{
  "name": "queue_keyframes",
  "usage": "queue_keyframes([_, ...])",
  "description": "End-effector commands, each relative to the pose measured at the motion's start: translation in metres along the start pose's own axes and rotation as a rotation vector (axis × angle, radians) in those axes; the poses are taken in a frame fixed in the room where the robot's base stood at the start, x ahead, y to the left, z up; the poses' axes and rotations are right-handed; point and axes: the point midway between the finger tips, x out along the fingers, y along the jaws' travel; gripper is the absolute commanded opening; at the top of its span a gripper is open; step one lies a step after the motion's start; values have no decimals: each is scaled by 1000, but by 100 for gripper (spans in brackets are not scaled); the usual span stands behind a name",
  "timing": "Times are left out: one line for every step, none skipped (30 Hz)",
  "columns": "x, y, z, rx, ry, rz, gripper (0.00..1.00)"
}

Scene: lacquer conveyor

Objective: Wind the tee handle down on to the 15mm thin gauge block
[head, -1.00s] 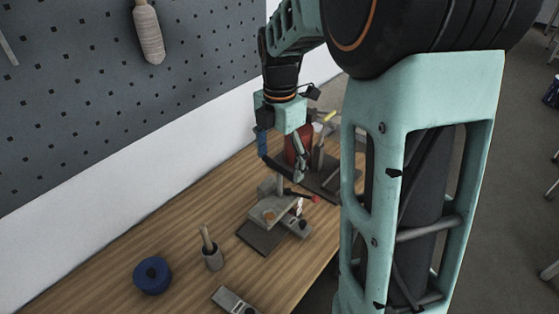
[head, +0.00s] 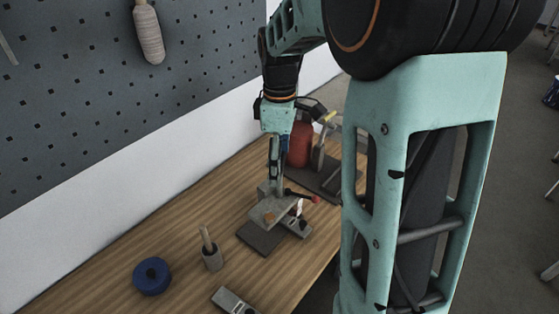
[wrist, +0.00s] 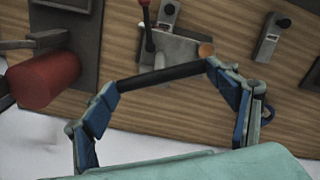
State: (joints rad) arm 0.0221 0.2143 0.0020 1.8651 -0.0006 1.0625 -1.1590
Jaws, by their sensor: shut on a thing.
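A grey fixture (head: 265,211) stands on a dark base plate (head: 258,238) on the bench; its flat grey top also shows in the wrist view (wrist: 186,52). A dark bar, which looks like the tee handle (wrist: 160,77), crosses the wrist view between my fingertips. My gripper (wrist: 162,76) is shut on this bar, with one finger at each end. In the head view my gripper (head: 275,188) points straight down over the back of the fixture. The fingers hide the bar there. I cannot make out the 15mm thin gauge block for sure.
A red-tipped lever (head: 302,196) sticks out right of the fixture. A red cylinder (head: 300,145) stands close behind my gripper. The left bench is clear.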

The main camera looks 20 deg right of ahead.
Motion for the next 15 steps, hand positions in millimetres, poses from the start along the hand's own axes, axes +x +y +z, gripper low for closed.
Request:
queue_keyframes([-1,1,0,45,0,3,55])
queue_keyframes([-1,1,0,73,0,3,55])
queue_keyframes([-1,1,0,112,0,3,55])
queue_keyframes([-1,1,0,140,0,3,55])
queue_keyframes([-1,1,0,168,0,3,55])
queue_keyframes([-1,1,0,207,1,3,55])
queue_keyframes([-1,1,0,235,1,3,55])
queue_keyframes([-1,1,0,263,1,3,55])
queue_keyframes([-1,1,0,302,1,3,55])
queue_keyframes([-1,1,0,330,1,3,55])
queue_keyframes([-1,1,0,359,1,3,55])
queue_keyframes([-1,1,0,397,1,3,55])
queue_keyframes([-1,1,0,426,1,3,55])
queue_keyframes([-1,1,0,454,1,3,55])
queue_keyframes([-1,1,0,493,1,3,55])
